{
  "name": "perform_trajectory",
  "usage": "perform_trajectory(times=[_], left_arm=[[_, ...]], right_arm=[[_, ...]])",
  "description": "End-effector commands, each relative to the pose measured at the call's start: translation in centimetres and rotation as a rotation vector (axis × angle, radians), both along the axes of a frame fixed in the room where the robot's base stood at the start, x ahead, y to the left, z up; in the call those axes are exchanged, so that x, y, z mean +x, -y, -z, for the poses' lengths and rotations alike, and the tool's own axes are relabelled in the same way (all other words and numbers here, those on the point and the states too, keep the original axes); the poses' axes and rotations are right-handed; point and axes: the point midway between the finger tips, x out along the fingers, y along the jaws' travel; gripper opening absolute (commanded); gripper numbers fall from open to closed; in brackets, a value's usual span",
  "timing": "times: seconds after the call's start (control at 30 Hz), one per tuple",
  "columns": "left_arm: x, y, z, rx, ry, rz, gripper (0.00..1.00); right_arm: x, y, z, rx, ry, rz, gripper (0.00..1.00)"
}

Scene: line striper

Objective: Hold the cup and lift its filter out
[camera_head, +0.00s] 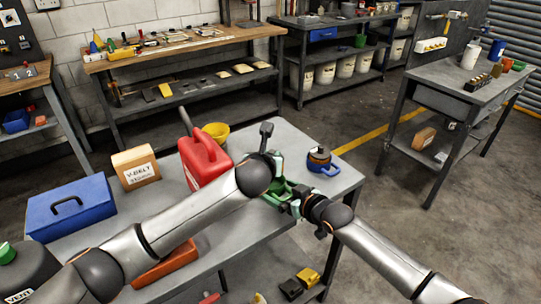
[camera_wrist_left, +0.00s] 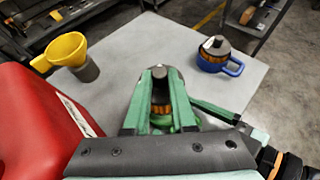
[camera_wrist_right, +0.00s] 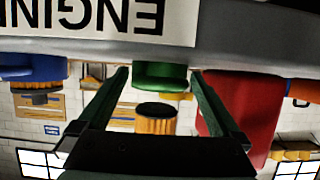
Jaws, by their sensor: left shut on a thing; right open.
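The green cup (camera_wrist_right: 162,76) stands on the table in the upside-down right wrist view. The orange pleated filter (camera_wrist_right: 155,125) with a dark end disc is apart from the cup, with a gap between them, on the cup's upper side. My left gripper (camera_wrist_left: 160,85) is shut on the filter; its grey cap shows between the green fingers. My right gripper (camera_wrist_right: 160,72) is open, its fingers on either side of the cup, without clear contact. In the head view my left gripper (camera_head: 281,180) and right gripper (camera_head: 280,198) meet near the table's edge and mostly hide cup and filter.
A blue cup (camera_head: 328,169) with its own filter stands to the right. A red can (camera_head: 205,160) and yellow funnel (camera_head: 216,131) stand to the left. A carton (camera_head: 136,170) and blue toolbox (camera_head: 70,210) are further left on the grey table (camera_head: 285,132).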

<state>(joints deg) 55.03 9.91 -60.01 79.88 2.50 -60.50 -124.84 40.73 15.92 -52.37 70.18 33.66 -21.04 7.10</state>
Motion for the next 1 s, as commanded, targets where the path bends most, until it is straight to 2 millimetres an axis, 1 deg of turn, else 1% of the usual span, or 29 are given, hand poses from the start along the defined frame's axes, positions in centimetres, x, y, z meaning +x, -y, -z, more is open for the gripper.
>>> perform_trajectory(times=[0.27,0.5,0.7,0.83,1.0], left_arm=[[0.0,0.0,0.0,0.000,0.001,0.000,0.00],[0.0,0.0,0.0,0.000,0.001,0.000,0.00],[0.0,0.0,0.0,0.000,0.001,0.000,0.00],[0.0,0.0,0.0,0.000,0.001,0.000,0.00],[0.0,0.0,0.0,0.000,0.001,0.000,0.00]], right_arm=[[-2.7,2.0,-1.3,-0.002,0.000,0.001,1.00],[-5.5,4.0,-2.7,-0.002,0.000,0.001,1.00],[-7.4,5.4,-3.7,-0.003,0.001,0.001,1.00],[-8.1,6.0,-4.1,-0.003,0.000,0.001,1.00],[-8.4,6.2,-4.3,-0.003,0.000,0.001,1.00]])
